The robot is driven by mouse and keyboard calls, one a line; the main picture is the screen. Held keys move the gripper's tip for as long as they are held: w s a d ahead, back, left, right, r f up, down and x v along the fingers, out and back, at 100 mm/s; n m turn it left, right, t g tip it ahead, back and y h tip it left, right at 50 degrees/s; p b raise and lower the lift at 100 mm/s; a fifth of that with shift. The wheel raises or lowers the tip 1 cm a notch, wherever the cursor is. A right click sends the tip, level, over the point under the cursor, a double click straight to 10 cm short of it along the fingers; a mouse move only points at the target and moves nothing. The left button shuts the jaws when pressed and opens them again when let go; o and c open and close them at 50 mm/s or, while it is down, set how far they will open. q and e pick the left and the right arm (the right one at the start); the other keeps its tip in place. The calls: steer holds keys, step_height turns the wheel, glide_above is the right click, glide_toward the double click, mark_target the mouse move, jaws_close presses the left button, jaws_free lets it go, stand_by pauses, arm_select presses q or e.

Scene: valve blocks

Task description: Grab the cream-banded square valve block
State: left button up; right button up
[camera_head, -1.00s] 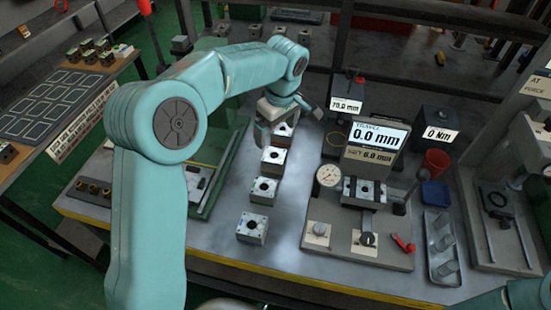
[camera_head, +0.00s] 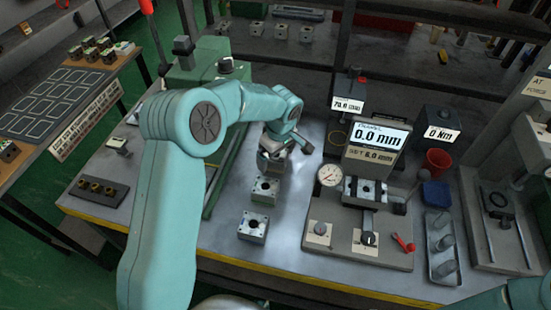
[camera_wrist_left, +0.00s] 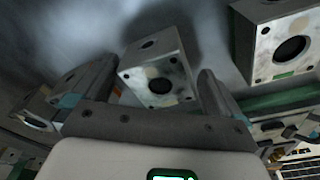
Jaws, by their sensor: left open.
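Square grey valve blocks stand in a row on the metal bench. My left gripper (camera_head: 273,157) is at the farther of the blocks that show, partly hiding it. In the left wrist view the open left gripper (camera_wrist_left: 157,72) has a valve block (camera_wrist_left: 160,78) between its two fingers, with gaps at the sides; it looks tilted in the picture. This block has a dark round bore and a faint tan patch; I cannot tell for sure if it is cream-banded. A nearer block (camera_head: 265,190) and the nearest block (camera_head: 252,227) stand in front. My right gripper is not in view.
A gauge fixture (camera_head: 360,225) with a display stands right of the row, holding another block. A red cup (camera_head: 437,162) and a grey tray (camera_head: 441,250) are farther right. A green machine (camera_head: 205,65) is behind my left arm. Bare bench lies between row and fixture.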

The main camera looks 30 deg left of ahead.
arm_select(q)
steer(key=shift+w+f, duration=0.1)
steer(key=c, duration=1.5)
steer(key=shift+c, duration=0.2)
